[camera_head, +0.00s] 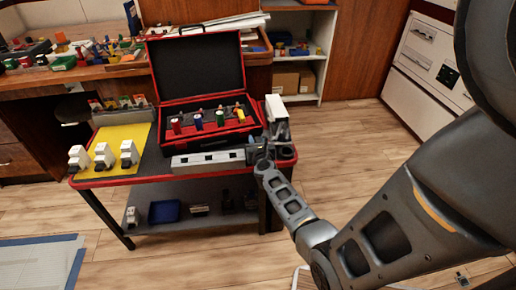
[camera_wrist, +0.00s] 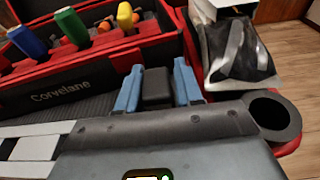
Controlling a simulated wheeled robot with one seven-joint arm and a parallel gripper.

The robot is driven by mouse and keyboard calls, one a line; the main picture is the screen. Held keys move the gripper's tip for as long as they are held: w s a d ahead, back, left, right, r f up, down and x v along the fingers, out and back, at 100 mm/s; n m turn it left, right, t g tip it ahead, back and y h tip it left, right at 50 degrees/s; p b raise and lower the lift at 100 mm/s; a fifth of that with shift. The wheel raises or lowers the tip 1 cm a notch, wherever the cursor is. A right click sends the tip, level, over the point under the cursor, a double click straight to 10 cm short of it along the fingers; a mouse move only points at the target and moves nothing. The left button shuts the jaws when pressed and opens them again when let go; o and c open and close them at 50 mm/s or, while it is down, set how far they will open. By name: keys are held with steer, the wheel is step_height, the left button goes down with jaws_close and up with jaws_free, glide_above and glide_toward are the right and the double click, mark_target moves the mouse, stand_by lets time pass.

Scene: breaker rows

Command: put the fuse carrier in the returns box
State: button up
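My gripper (camera_wrist: 158,92) has blue fingers on both sides of a small black block, which I take to be the fuse carrier (camera_wrist: 157,88). The fingers look closed on it, and its lower part is hidden. In the head view my gripper (camera_head: 258,150) is at the cart's front right corner, beside a white-and-grey rail, and the fuse carrier cannot be made out. A white box (camera_head: 277,118) at the cart's right end may be the returns box. In the wrist view this box (camera_wrist: 232,5) is right of my gripper, with a dark, light-streaked front.
An open black-and-red case (camera_head: 200,139) with several coloured-handled tools stands behind the rail (camera_head: 208,160). Three white breakers (camera_head: 103,154) stand on a yellow mat (camera_head: 130,137) at left. The cart's lower shelf holds a blue bin (camera_head: 164,211). The floor to the right is partly clear.

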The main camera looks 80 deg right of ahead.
steer(key=c, duration=0.6)
jaws_close()
steer(key=shift+r, duration=0.1)
